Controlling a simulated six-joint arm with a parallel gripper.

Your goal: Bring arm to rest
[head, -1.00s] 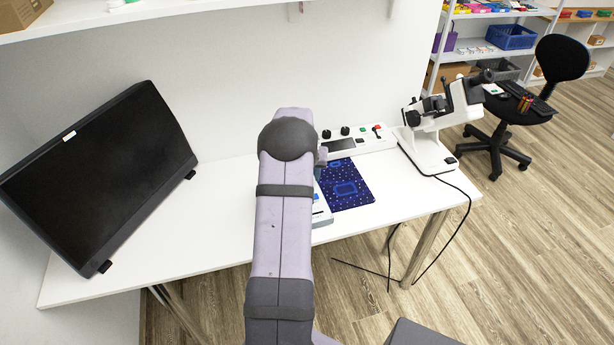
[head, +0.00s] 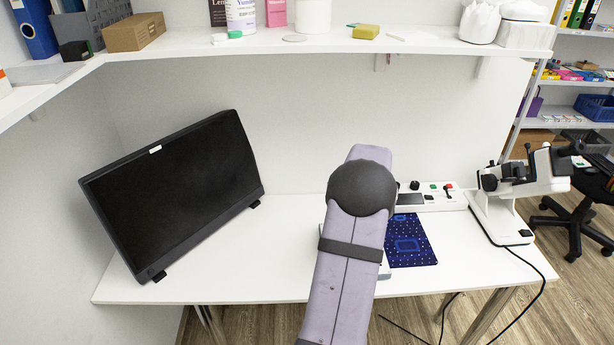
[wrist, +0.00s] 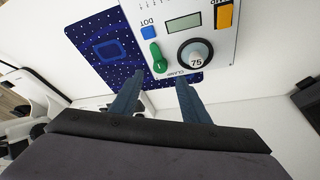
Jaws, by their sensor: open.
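My gripper (wrist: 160,103) shows in the wrist view as two blue-grey fingers set apart with nothing between them. It is open. The fingertips point toward a white device (wrist: 180,55) with a small display, a green knob, a dark dial marked 75, and blue and orange buttons. Whether the fingers touch the device cannot be told. In the head view my arm reaches over the white desk (head: 240,275) and hides the gripper and most of this device.
A dark blue patterned mat (head: 412,240) lies right of my arm. A black monitor (head: 175,190) stands at left. A white microscope-like instrument (head: 510,190) with a cable stands at right. A control panel (head: 430,197) sits behind the mat. A loaded shelf (head: 330,45) hangs above.

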